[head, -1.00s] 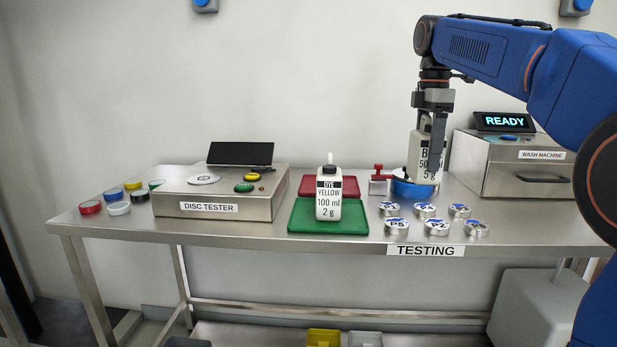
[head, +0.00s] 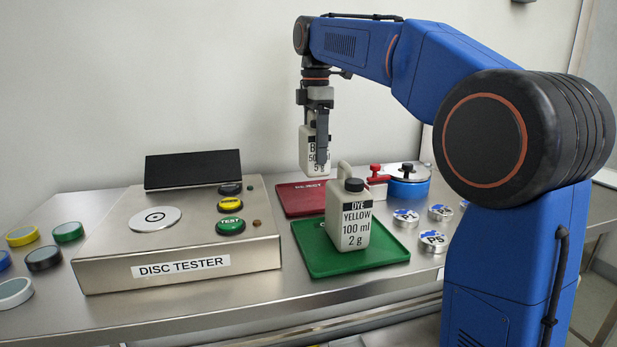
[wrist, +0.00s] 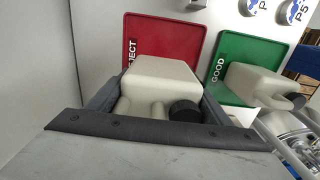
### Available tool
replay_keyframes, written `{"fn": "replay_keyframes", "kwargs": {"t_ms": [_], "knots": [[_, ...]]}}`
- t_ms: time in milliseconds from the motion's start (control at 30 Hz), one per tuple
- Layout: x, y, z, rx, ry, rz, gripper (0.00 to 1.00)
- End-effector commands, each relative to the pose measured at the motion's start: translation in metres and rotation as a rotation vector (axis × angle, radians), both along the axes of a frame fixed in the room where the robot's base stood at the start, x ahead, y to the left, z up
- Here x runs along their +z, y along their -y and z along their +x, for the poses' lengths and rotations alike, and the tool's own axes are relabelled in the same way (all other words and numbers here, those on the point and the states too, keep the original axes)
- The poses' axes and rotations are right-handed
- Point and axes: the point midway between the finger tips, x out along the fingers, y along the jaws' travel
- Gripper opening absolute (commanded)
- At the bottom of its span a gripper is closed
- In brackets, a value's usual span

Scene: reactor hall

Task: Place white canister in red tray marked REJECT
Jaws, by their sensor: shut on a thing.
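The white canister (head: 308,150) is held in my gripper (head: 322,148), upright, with its label partly hidden by a finger. My gripper is shut on it, and the wrist view shows the canister (wrist: 160,80) between the two fingers. The red tray (head: 290,203) marked REJECT lies on the table at the back, next to the wall. The canister appears above the tray's back right part in the head view. In the wrist view the red tray (wrist: 190,31) shows beyond the canister, partly covered by it.
The green tray (head: 312,262) marked GOOD lies in front, with a yellow-dye canister (head: 349,220) standing on it. The disc tester (head: 180,235) stands to the left.

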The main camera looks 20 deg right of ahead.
Motion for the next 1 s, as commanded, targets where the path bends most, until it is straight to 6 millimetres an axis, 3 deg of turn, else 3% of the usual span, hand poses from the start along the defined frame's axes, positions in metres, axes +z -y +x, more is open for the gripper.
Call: {"fn": "replay_keyframes", "kwargs": {"t_ms": [533,967,1000], "knots": [[-0.060,0.000,0.000,0.000,-0.001,0.000,0.37],[-0.067,0.000,0.000,0.000,0.001,0.000,0.37],[-0.068,0.000,0.000,0.000,0.000,0.000,0.75]]}}
